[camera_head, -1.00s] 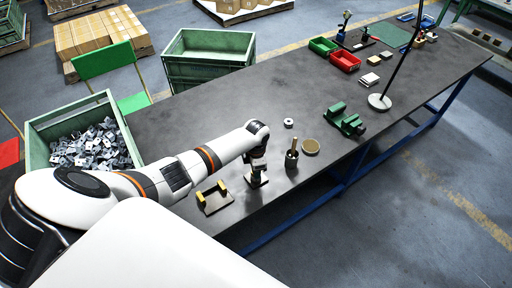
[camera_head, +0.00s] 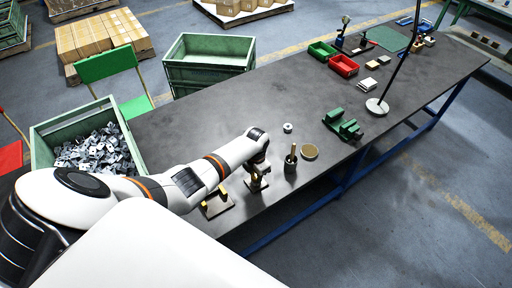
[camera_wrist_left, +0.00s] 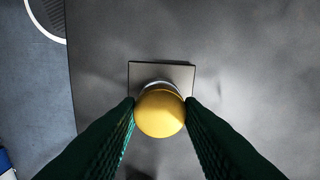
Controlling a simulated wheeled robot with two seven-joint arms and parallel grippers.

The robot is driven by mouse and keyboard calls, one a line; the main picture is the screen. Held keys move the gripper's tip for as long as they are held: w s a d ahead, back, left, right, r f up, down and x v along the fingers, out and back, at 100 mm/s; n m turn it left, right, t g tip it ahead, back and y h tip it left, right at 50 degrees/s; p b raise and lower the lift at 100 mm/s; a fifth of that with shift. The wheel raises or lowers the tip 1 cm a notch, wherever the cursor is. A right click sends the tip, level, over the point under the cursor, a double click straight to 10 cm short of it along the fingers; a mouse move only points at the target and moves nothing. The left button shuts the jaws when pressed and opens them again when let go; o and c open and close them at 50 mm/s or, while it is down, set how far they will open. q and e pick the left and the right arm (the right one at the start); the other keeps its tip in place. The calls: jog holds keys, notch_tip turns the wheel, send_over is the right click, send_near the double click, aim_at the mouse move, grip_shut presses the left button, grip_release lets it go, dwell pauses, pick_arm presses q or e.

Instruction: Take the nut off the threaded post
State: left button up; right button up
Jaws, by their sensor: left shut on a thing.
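A small dark square base plate (camera_head: 257,185) lies near the front edge of the table, with the post standing on it. In the left wrist view the plate (camera_wrist_left: 178,72) sits under a yellow rounded piece (camera_wrist_left: 160,113), which I take for the nut. A silvery ring edge shows just behind it; the post's thread is hidden. My left gripper (camera_head: 257,175) points down over the plate. In the left wrist view its green-black fingers (camera_wrist_left: 160,112) touch the yellow piece on both sides. My right gripper is not in view.
A fixture with yellow blocks (camera_head: 217,204) is partly behind my left arm. A dark cup (camera_head: 290,164) and a round tan dish (camera_head: 309,152) stand to the right. A pale ring (camera_head: 288,128) and a green vise-like block (camera_head: 342,124) lie farther back. The table's left middle is clear.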

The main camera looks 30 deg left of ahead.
pick_arm(q)
jog(key=shift+n, duration=0.7)
jog(key=o, duration=1.1)
jog(key=shift+s, duration=0.1)
jog(key=shift+c, duration=0.2)
jog(key=shift+r+p, duration=0.3)
notch_tip(320, 180, up, 11)
jog(key=shift+r+p, duration=0.2)
jog(key=shift+p, duration=0.15)
